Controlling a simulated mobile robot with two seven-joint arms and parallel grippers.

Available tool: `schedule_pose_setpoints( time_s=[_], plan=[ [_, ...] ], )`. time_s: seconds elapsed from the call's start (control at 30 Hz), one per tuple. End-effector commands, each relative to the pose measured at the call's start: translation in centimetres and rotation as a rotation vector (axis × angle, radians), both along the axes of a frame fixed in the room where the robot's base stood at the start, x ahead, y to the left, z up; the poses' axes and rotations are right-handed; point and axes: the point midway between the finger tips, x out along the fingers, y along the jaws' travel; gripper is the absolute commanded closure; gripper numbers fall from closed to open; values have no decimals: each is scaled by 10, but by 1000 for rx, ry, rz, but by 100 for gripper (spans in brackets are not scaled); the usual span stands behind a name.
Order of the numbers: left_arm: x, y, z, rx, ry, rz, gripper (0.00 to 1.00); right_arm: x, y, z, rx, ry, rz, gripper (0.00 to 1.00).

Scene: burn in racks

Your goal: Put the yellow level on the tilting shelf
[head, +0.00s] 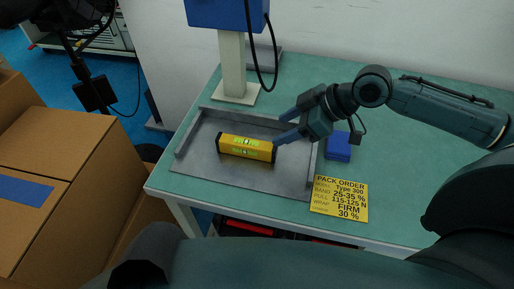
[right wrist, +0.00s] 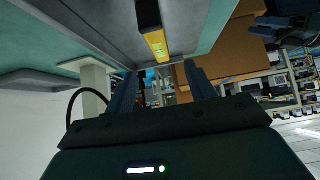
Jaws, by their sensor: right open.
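The yellow level (head: 232,144) with green vials and black ends lies on a grey metal tray (head: 205,178) on the table. My right gripper (head: 281,128) is open and empty, its fingers pointing left just by the level's right end. In the right wrist view the level (right wrist: 157,45) shows beyond the spread fingers (right wrist: 162,88), not between them. Part of my left arm shows dark at the upper left of the head view. A dark blue shape at the right wrist view's top right may be my left gripper (right wrist: 276,26); its jaws are unclear. I cannot identify a tilting shelf.
A blue box (head: 339,148) and a yellow pack-order card (head: 340,198) are right of the tray on the green table (head: 400,155). A post (head: 232,65) with a blue unit stands behind. Cardboard boxes (head: 65,140) stand left. Distant racks (right wrist: 285,85) show in the right wrist view.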

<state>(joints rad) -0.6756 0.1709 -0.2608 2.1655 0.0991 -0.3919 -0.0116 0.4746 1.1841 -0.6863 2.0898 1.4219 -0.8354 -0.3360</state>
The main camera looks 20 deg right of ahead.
Motion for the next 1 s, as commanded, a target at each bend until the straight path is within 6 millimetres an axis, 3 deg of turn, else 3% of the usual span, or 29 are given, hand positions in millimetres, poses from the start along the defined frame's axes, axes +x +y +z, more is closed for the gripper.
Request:
schedule_pose_setpoints(
  time_s=[0.33,1.0],
  plan=[
    [-2,0,-3,-2,7,0,49,24,37,-42,3,1,1,45],
    [-2,2,-5,4,10,2,49,55,76,-87,0,-2,1,45]
  ],
)
